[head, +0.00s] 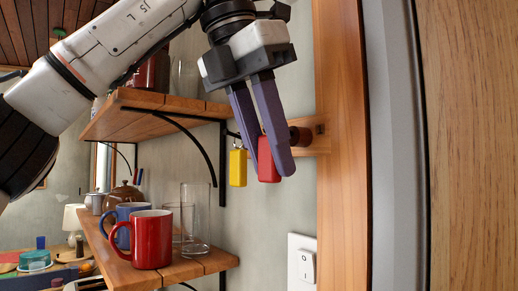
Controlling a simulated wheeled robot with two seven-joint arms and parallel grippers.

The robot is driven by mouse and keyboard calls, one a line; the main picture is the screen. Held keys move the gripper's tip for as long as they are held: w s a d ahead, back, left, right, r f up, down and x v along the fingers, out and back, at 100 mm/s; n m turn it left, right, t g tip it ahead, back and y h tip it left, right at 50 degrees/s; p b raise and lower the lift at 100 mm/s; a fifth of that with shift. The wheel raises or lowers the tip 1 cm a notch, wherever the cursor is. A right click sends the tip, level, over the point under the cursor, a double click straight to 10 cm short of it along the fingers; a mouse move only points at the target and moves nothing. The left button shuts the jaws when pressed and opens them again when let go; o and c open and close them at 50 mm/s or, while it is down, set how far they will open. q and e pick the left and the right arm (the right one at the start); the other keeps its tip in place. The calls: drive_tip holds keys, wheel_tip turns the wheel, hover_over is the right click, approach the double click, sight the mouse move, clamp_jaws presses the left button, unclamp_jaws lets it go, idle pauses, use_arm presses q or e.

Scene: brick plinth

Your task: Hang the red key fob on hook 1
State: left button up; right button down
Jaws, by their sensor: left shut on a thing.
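The red key fob (268,160) is held between the purple fingers of my left gripper (272,168), which points downward. A yellow key fob (238,167) hangs just left of it, close to the fingers. A wooden rail (316,136) with a dark round peg end (298,136) is just right of and behind the fingertips. The fingers hide part of the rail, and I cannot read any hook number. My right gripper is not in view.
Two wooden shelves are at the left. The lower shelf (178,273) holds a red mug (151,240), a blue mug (124,212) and a clear glass (195,215). A light switch (307,265) is below the rail. A wooden post (343,200) stands at the right.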

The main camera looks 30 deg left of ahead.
use_arm(q)
drive_tip(key=shift+w+d+f, duration=0.2)
drive_tip(key=shift+w+f, duration=0.05)
drive_tip(key=shift+w, duration=0.35)
drive_tip(key=shift+w+d+f, duration=0.2)
drive_tip(key=shift+w+f, duration=0.05)
drive_tip(key=shift+w, duration=0.3)
drive_tip(key=o, duration=1.1)
